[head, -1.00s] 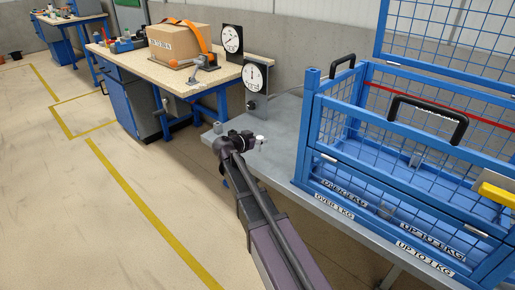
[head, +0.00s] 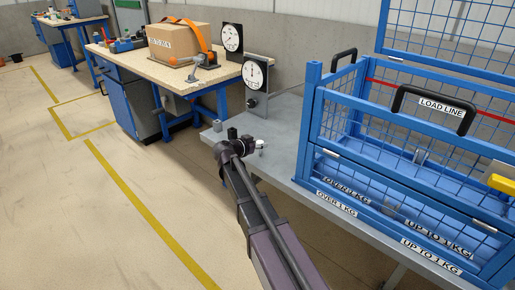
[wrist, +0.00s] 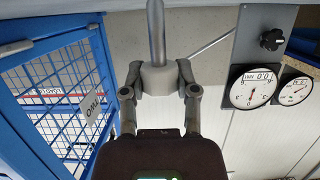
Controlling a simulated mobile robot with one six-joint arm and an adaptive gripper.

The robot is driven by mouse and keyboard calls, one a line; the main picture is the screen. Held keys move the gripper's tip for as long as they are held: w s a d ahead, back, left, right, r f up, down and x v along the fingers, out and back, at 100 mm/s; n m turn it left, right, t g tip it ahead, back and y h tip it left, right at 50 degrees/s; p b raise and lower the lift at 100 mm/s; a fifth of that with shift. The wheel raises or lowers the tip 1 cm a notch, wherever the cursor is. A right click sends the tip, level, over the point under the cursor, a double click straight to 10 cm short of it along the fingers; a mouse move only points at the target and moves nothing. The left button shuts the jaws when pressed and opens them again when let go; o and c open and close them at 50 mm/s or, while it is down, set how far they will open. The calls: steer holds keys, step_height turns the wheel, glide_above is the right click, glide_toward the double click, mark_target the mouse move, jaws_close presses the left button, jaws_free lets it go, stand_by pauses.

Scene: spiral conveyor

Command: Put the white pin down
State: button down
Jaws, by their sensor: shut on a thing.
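The white pin (wrist: 158,78) shows in the wrist view as a pale collar between my fingertips, with a grey metal rod (wrist: 156,30) running up from it to the picture's top edge. My gripper (wrist: 160,82) is shut on the collar from both sides. In the head view my gripper (head: 250,146) is over the near left part of the grey table (head: 287,120), and a small white end of the pin (head: 260,144) shows at its right. Whether the pin touches the table cannot be told.
A blue mesh cage (head: 318,120) with black handles and weight labels stands on the table's right. Two dial gauges (head: 255,74) stand at the back left. Bare tabletop lies between gripper and cage.

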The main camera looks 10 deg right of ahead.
steer(key=shift+f, duration=0.15)
steer(key=shift+c, duration=1.8)
jaws_free()
steer(key=shift+s+a+r+p, duration=0.3)
steer(key=shift+s+a+r, duration=0.05)
steer(key=shift+a+r, duration=0.05)
steer(key=p+v, duration=0.3)
steer(key=v, duration=0.8)
steer(key=shift+w+f, duration=0.1)
steer(key=shift+d, duration=0.1)
